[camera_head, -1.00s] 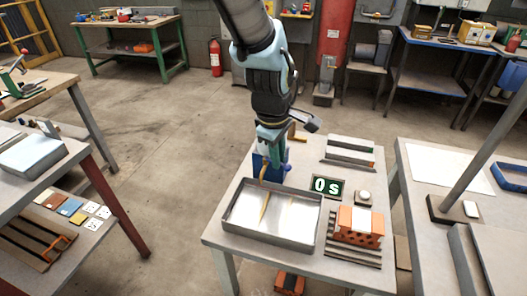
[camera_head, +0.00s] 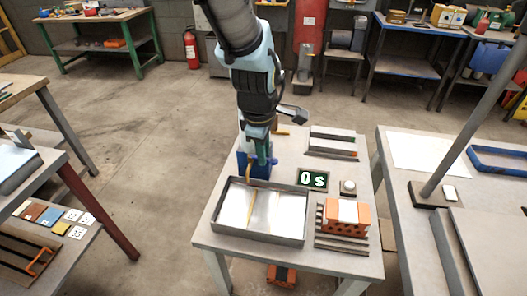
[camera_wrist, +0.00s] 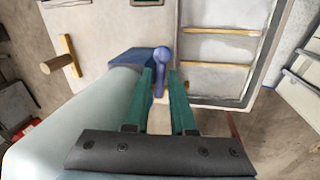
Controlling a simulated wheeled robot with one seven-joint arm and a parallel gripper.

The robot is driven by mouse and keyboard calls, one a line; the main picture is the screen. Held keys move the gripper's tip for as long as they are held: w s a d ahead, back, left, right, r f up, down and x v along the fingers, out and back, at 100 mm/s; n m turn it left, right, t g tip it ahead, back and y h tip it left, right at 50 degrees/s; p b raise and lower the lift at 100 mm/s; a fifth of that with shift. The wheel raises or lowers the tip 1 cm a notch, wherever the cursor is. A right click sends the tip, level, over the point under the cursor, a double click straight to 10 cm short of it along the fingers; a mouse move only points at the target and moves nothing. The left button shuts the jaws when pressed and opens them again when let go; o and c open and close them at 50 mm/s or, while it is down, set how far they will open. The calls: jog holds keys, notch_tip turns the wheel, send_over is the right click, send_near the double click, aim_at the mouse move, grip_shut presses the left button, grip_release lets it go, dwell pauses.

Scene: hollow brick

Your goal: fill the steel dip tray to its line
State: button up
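The steel dip tray (camera_head: 223,221) is a shallow rectangular pan at the front left of the middle table. Two yellowish strips cross its pale inside; I cannot make out the liquid level. A blue fixture (camera_head: 242,164) with a whitish part above it stands at the tray's back edge. In the wrist view, a blue ball-ended lever (camera_wrist: 161,56) rises from the fixture. My gripper (camera_wrist: 163,78), with green fingers, is at this lever, pointing down. The lever lies between the fingers, which look apart; contact is unclear. The head view (camera_head: 262,160) partly hides this spot.
A "0 s" display (camera_head: 313,180) and a round white button (camera_head: 348,187) stand right of the tray. An orange hollow brick (camera_head: 345,219) lies on slats at the front right. Grey bars (camera_head: 331,142) lie behind. A wooden-handled tool (camera_wrist: 63,55) lies beside the fixture.

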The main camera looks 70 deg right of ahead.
jog(key=shift+o, duration=1.4)
notch_tip(320, 180, up, 10)
jog(key=a+b, duration=0.2)
jog(key=shift+r+b, duration=0.25)
jog(key=shift+b, duration=0.05)
jog(key=shift+s, duration=0.1)
jog(key=shift+c, duration=0.2)
